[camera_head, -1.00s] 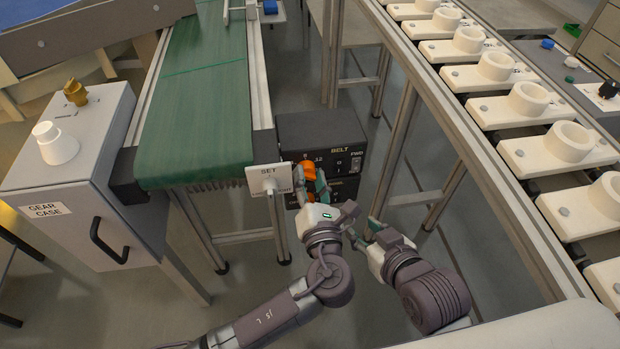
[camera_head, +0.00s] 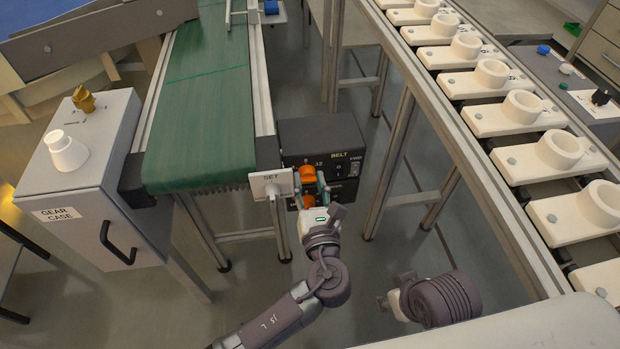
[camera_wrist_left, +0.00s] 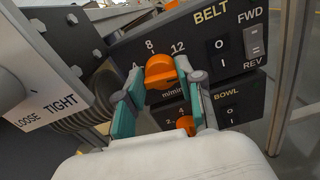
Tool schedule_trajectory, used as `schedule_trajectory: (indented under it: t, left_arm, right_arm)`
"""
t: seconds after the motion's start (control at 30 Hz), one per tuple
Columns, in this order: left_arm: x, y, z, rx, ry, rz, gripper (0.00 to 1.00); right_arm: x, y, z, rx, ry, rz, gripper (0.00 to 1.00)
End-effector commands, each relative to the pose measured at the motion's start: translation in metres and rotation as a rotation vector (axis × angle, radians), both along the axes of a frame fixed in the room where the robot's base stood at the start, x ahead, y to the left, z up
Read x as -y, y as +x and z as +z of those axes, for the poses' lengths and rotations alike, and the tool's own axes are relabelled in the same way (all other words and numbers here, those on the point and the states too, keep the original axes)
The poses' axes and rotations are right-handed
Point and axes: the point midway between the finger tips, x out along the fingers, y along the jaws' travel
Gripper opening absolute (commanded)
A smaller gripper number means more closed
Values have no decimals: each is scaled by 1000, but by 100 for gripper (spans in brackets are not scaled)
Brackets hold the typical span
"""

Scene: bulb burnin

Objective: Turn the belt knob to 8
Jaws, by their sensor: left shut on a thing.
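The orange belt knob (camera_head: 308,173) is on the dark BELT panel (camera_head: 345,135) beside the conveyor's end. My left gripper (camera_head: 311,186) is shut on this knob. In the left wrist view the teal fingers of the left gripper (camera_wrist_left: 158,88) sit on either side of the belt knob (camera_wrist_left: 160,70). The knob's top lies just below the 8 mark, with 12 to its right. The 4 mark is mostly hidden by a finger. My right gripper (camera_head: 384,303) is low in the head view, away from the panel; its finger opening is unclear.
A second orange knob (camera_wrist_left: 186,124) is on the BOWL panel just below. A LOOSE/TIGHT label (camera_wrist_left: 45,110) shows at left in the wrist view. A metal frame leg (camera_head: 390,165) stands right of the panel.

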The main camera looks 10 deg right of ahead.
Motion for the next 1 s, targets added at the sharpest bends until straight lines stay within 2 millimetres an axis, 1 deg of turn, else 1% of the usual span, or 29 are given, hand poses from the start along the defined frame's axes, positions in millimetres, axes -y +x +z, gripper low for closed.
schedule_trajectory:
  t: [0.03, 0.2, 0.4, 0.93, 0.97, 1.0]
  left_arm:
    - [0, -1, 1, -2, -33, 0, 2]
    - [0, 0, 0, -1, -130, 0, 2]
    - [-1, 0, 0, -1, -199, 0, 2]
    - [-1, 0, 0, 0, -225, 0, 2]
    - [-1, 0, 0, 0, -225, 0, 40]
    - [-1, 0, 0, 0, -225, 0, 47]
  right_arm:
    - [1, -4, 1, -20, -4, -2, 40]
    - [1, -3, 4, -14, -3, -1, 40]
    - [1, -3, 5, -13, -3, -1, 40]
    - [1, -3, 5, -12, -3, -1, 40]
    - [1, -3, 5, -12, -3, -1, 40]
    - [1, -3, 5, -12, -3, -1, 40]
